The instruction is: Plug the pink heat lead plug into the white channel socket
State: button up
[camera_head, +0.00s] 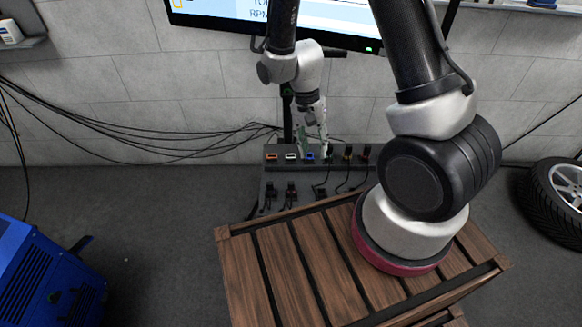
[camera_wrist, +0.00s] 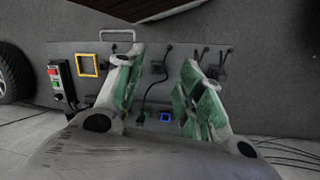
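The white channel socket (camera_head: 291,156) is on the upper dark panel in the head view, between an orange socket (camera_head: 272,156) and a blue socket (camera_head: 310,156). My gripper (camera_head: 315,143) is just in front of this panel, around the blue socket. In the wrist view my gripper (camera_wrist: 163,62) is open, its green and grey fingers well apart. The blue socket (camera_wrist: 165,117) and a dark plug with a cable (camera_wrist: 159,68) show between them; nothing appears held. The white socket is not visible there, perhaps behind a finger. I cannot make out a pink plug in either view.
Black plugs (camera_head: 291,189) sit on the lower panel, with cables up to plugs at the upper right (camera_head: 347,152). A slatted wooden surface (camera_head: 290,260) lies in front.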

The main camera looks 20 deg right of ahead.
notch_tip(320, 180, down, 10)
jog(key=w+a+m, duration=0.2)
jog(key=m, duration=0.4)
jog(key=m+t+y, duration=0.1)
jog(key=m+t, duration=0.2)
jog(key=m, duration=0.6)
send_over(291, 183)
notch_tip(291, 183, down, 4)
jog(key=shift+r, duration=0.1)
jog(key=shift+f, duration=4.5)
grip_shut()
jog(key=shift+r, duration=3.6)
